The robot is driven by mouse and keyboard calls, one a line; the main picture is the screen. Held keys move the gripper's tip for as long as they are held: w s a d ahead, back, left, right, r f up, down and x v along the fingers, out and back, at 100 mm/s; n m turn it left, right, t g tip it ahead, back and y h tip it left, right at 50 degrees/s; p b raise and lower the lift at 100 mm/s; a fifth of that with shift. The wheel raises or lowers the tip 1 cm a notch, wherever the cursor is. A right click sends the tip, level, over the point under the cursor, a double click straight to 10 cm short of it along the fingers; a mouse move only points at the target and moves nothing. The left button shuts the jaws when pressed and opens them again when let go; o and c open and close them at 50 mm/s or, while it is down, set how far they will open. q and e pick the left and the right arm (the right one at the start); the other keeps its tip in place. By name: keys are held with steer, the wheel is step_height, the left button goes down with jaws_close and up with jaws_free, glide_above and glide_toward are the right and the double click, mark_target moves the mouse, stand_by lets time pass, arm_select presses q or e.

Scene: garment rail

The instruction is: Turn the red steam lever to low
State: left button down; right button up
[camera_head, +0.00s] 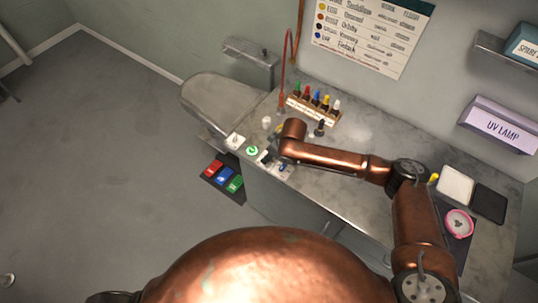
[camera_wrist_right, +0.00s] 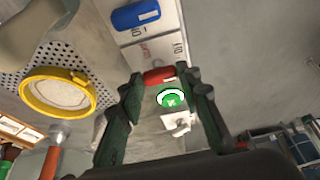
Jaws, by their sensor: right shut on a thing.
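The red steam lever (camera_wrist_right: 160,76) shows in the right wrist view as a short red handle between the dark green fingers of my right gripper (camera_wrist_right: 162,82). The gripper is shut on it. In the head view my right gripper (camera_head: 271,157) is at the front left edge of the worktop, and the red lever is hidden there. Which setting it points to cannot be told. My left gripper is not in view.
A blue lever (camera_wrist_right: 136,15) is beside the red one. A green round button (camera_wrist_right: 168,99) sits close to the fingers. Several coloured bottles (camera_head: 313,105) stand in a rack behind my arm. Red, blue and green blocks (camera_head: 224,178) are below the worktop's left end.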

steer(key=m+p, duration=0.2)
steer(key=m+t+h+p, duration=0.1)
steer(key=p, duration=0.2)
steer(key=m+p, duration=0.2)
steer(key=p, duration=0.1)
steer(key=shift+s+a+r+m+h, duration=0.2)
steer(key=shift+a+m+h, duration=0.05)
steer(key=shift+m+h, duration=0.05)
steer(key=shift+f+m+t+h+p, duration=0.15)
steer(key=shift+m+t+h+p, duration=0.35)
steer(key=shift+m+p, duration=1)
steer(key=o, duration=1.2)
steer(key=shift+c, duration=0.2)
steer(key=a+v, duration=0.1)
steer(key=v, duration=1)
steer(key=shift+d+r, duration=0.35)
steer(key=shift+r, duration=0.1)
steer(key=shift+s, duration=0.15)
